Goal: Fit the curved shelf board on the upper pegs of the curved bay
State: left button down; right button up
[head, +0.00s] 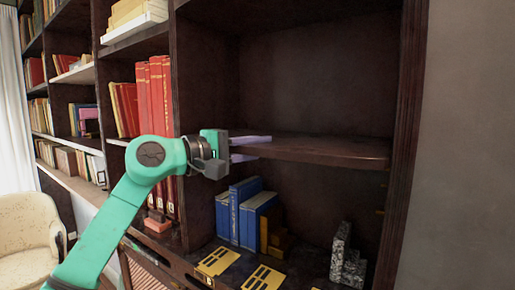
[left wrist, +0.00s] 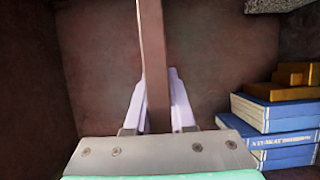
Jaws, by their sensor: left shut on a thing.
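The dark brown curved shelf board (head: 330,151) lies roughly level across the open bay (head: 310,70), at mid-height. Its right end is close to the bay's right side panel; I cannot tell whether it touches. My left gripper (head: 252,149) is at the board's left end, its lilac fingers above and below it. In the left wrist view the board (left wrist: 153,60) shows edge-on between the two fingers (left wrist: 158,105), which are shut on it. I cannot make out the upper pegs under the board. My right gripper is not in view.
Blue books (head: 240,212) and a brass-coloured bookend (head: 275,238) stand below the board. A speckled stone bookend (head: 345,258) is at the right, and yellow cards (head: 217,261) lie in front. Tall red books (head: 160,95) fill the neighbouring bay. A cream chair (head: 28,235) stands at left.

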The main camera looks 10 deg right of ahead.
pick_arm(q)
jog(key=shift+w+d+r, duration=0.1)
jog(key=shift+r, duration=0.1)
jog(key=c, duration=0.8)
grip_release()
jog(key=shift+o, duration=0.6)
jog(key=shift+f, duration=0.25)
jog(key=shift+s+a+f+b, duration=0.15)
jog(key=shift+s+a+b, duration=0.1)
jog(key=shift+a+b, duration=0.2)
jog(key=b+v, duration=0.7)
jog(key=v, duration=0.6)
jog(key=shift+s+a+r, duration=0.25)
jog(key=shift+s+r, duration=0.05)
jog(key=shift+s, duration=0.05)
